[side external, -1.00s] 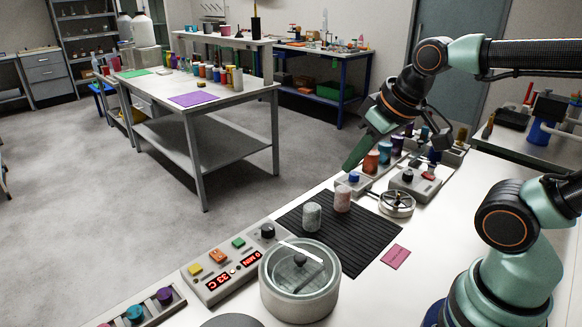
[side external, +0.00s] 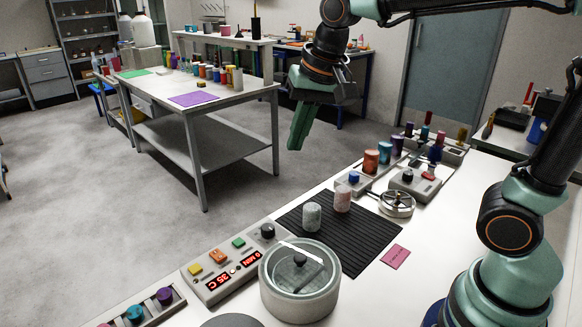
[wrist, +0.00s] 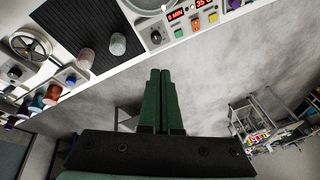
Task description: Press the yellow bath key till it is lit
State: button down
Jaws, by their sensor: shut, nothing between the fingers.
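The yellow key (side external: 194,269) is at the left end of a grey control panel (side external: 217,290), beside an orange key (side external: 217,256) and a green key (side external: 238,242). The yellow key also shows at the top of the wrist view (wrist: 213,18). I cannot tell whether it is lit. The red displays read 35 C and 0 MIN. My gripper (side external: 296,148) points down, its green fingers shut and empty, high up and well apart from the panel. In the wrist view, its fingertips (wrist: 160,72) show below the panel in the picture.
A round lidded vessel (side external: 300,300) stands right of the panel. A black knob (side external: 267,231) is on the panel. Two small jars (side external: 312,216) stand on a dark ribbed mat (side external: 370,245). A rack of coloured vials (side external: 135,313) is at the lower left. The space around my gripper looks clear.

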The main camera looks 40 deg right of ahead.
jog(key=w+a+f+m+g, duration=0.2)
jog(key=w+a+f+m, duration=0.1)
jog(key=w+a+m, duration=0.45)
jog(key=m+g, duration=0.2)
jog(key=m, duration=0.3)
send_over(195, 268)
notch_tip(195, 268, down, 8)
jog(key=shift+h, duration=0.3)
jog(key=shift+n, duration=0.25)
notch_tip(195, 268, down, 14)
